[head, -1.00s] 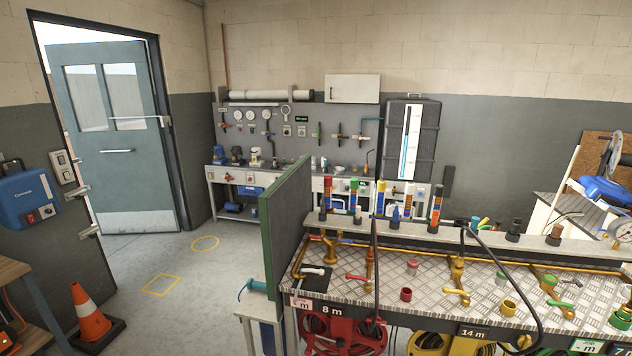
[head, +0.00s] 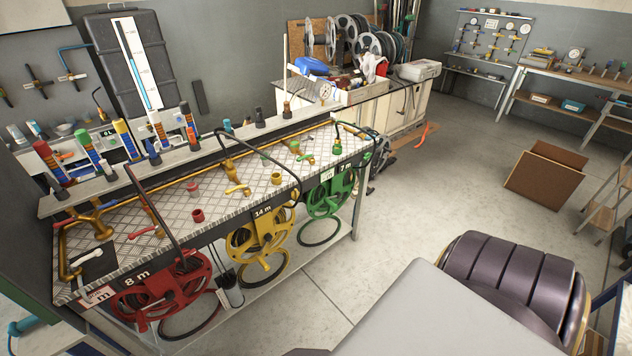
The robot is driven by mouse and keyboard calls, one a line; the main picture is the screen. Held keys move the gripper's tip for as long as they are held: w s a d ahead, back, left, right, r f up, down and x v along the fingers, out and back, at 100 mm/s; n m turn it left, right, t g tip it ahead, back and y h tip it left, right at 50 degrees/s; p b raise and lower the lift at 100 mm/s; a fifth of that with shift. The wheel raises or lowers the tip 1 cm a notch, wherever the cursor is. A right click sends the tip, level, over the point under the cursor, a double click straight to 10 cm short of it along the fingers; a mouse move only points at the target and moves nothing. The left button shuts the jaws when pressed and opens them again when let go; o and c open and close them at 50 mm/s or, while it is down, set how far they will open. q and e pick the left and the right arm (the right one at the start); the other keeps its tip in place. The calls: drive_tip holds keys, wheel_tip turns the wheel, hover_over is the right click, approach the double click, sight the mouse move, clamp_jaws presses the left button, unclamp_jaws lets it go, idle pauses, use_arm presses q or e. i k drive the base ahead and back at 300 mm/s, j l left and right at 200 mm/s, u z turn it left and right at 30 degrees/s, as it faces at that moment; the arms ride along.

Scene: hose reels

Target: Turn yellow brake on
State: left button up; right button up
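The yellow hose reel (head: 258,236) hangs under the front edge of the metal-topped bench, in the middle of a row of three. A "14 m" label (head: 263,212) is above it. A brake on this reel is too small to make out, so I cannot tell its setting. A yellow valve handle (head: 238,189) and a small yellow cup (head: 276,178) are on the bench top above. Neither of my grippers is in view; only parts of my own body show at the lower right.
The red reel (head: 160,290) hangs left of the yellow one, the green reel (head: 330,193) right of it. Black hoses arch over the bench edge. A lower shelf (head: 300,262) runs beneath the reels. An open cardboard box (head: 548,172) stands right; floor between is clear.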

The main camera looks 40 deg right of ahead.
sight(295, 194)
drive_tip(key=z, duration=1.25)
